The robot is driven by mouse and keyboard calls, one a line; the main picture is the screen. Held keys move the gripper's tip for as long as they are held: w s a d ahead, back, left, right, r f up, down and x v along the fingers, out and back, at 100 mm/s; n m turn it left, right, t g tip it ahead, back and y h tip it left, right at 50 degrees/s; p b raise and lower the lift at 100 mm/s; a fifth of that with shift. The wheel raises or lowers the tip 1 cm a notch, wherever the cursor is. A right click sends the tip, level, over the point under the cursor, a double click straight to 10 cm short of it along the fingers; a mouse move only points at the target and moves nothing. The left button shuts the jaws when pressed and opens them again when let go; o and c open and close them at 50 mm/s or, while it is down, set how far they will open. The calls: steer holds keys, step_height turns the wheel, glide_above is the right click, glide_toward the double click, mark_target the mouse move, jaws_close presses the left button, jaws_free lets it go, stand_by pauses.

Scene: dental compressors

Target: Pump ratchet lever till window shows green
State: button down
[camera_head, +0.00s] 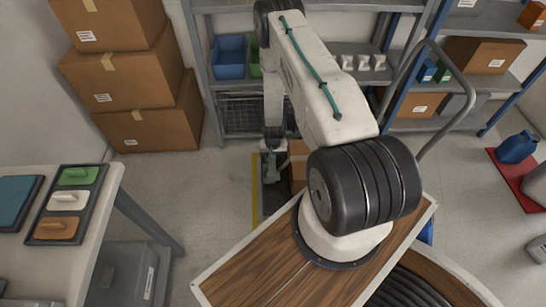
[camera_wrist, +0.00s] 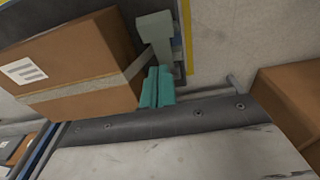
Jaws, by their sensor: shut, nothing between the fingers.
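My gripper (camera_wrist: 157,86) shows in the wrist view as two teal fingers pressed together, with nothing between them. Just beyond the fingertips stands a grey-green upright part (camera_wrist: 155,28) on a dark base with a yellow edge. It looks like part of the ratchet device, but I cannot tell for sure. A pale grey strip (camera_wrist: 118,82) runs from beside the fingers across the front of a carton; I cannot tell whether it is the lever or tape. In the head view a small grey device (camera_head: 270,168) is partly hidden below my arm. No window or green indicator is readable.
A brown carton (camera_wrist: 85,62) lies close left of my fingers, and another carton (camera_wrist: 290,100) is at the right. In the head view, shelving (camera_head: 225,105) stands behind, stacked cartons (camera_head: 130,85) at left, and a table (camera_head: 90,215) with coloured handles at front left.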

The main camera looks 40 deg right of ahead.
mark_target(273, 174)
steer(key=f, duration=0.9)
steer(key=shift+s+a, duration=0.25)
steer(key=shift+s, duration=0.05)
steer(key=shift+s+a+f, duration=0.15)
steer(key=shift+f, duration=0.25)
